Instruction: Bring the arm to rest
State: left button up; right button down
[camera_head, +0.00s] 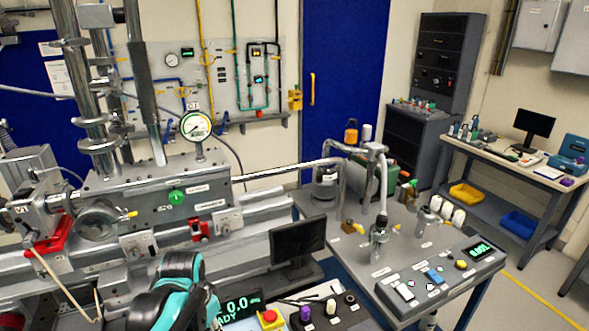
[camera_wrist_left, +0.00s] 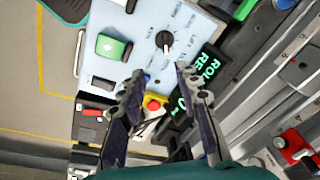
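My left arm (camera_head: 185,290), teal and black, reaches in at the bottom left of the head view, in front of the beamline's metal housing. Its fingers are hidden there. In the left wrist view my left gripper (camera_wrist_left: 159,82) shows two dark fingers spread apart with nothing between them. They are over a pale control panel (camera_wrist_left: 140,22) with a black knob (camera_wrist_left: 165,40), a green switch (camera_wrist_left: 112,47) and a red stop button (camera_wrist_left: 153,105) that shows between the fingers. Whether the fingers touch the panel is unclear. My right gripper is in neither view.
A lit display (camera_head: 240,307) and a black monitor (camera_head: 297,241) stand close to my left arm. The metal housing (camera_head: 150,210) with a round gauge (camera_head: 196,126) lies behind it. A grey cart (camera_head: 340,255) with pipework stands to the right. Floor is clear at far right.

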pick_arm(q)
jog(key=s+d+r+n+t, duration=0.1)
jog(key=s+d+n+t, duration=0.2)
jog(key=s+n+t, duration=0.2)
jog(key=shift+s+d, duration=0.2)
jog(key=shift+s, duration=1.65)
